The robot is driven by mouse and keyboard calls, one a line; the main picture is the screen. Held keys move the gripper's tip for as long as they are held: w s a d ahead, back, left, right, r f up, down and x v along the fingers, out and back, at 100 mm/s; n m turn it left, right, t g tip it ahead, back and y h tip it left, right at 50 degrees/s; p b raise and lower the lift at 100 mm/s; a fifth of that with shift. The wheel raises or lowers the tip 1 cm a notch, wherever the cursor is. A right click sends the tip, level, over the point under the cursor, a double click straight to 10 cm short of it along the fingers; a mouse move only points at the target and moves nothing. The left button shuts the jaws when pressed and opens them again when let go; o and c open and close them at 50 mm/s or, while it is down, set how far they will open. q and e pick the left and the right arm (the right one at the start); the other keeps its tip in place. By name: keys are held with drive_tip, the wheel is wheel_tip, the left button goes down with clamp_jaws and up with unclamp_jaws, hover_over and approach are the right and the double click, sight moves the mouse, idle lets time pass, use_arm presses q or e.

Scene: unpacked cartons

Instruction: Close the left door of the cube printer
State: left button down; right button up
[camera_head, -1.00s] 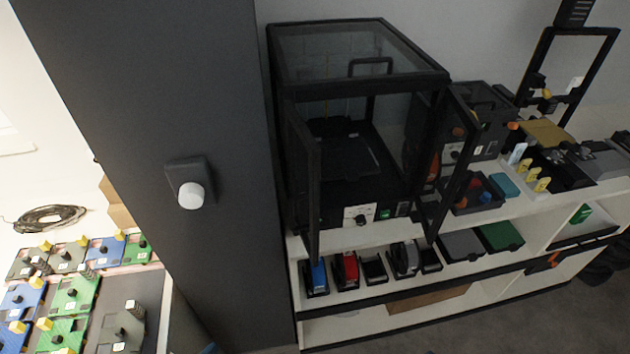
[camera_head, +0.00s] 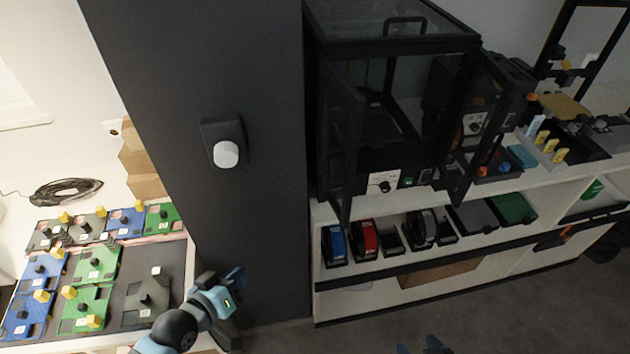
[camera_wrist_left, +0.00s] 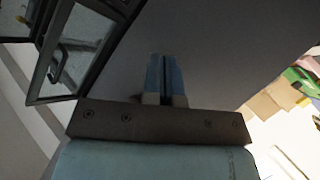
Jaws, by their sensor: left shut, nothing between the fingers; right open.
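The cube printer (camera_head: 393,28) is a black-framed box with clear panels on the white shelf unit. Its left door (camera_head: 342,140) stands open, swung out toward me past the shelf edge. Its right door (camera_head: 487,130) is open too. My left gripper (camera_head: 238,279) is low and left of the printer, in front of the dark column, apart from the door. In the left wrist view its blue fingers (camera_wrist_left: 164,78) are shut and empty, with part of the printer frame (camera_wrist_left: 68,88) at upper left. Only the blue fingertips of my right gripper (camera_head: 419,346) show at the bottom edge, spread apart.
A dark column (camera_head: 205,60) with a white knob (camera_head: 226,153) stands left of the printer. A table with blue and green trays (camera_head: 88,307) is at lower left. The floor before the shelf is clear.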

use_arm(q)
drive_tip(key=w+d+r+n+g+h+b, duration=0.1)
drive_tip(key=w+r+n+h+b, duration=0.25)
drive_tip(key=r, duration=0.45)
drive_tip(key=w+d+r+n+g+h+b, duration=0.1)
drive_tip(key=w+r+n+h+b, duration=0.3)
drive_tip(key=r, duration=0.5)
drive_tip(key=w+d+m+p, duration=0.1)
drive_tip(key=w+d+p, duration=0.4)
drive_tip(key=d, duration=0.7)
drive_tip(key=shift+w+d+h, duration=0.25)
drive_tip(key=shift+h, duration=0.2)
use_arm(e)
drive_tip(key=f, duration=0.3)
drive_tip(key=shift+w+a+f, duration=0.1)
drive_tip(key=shift+a+f, duration=0.3)
use_arm(q)
drive_tip(key=shift+m, duration=0.25)
use_arm(e)
drive_tip(key=shift+r, duration=0.25)
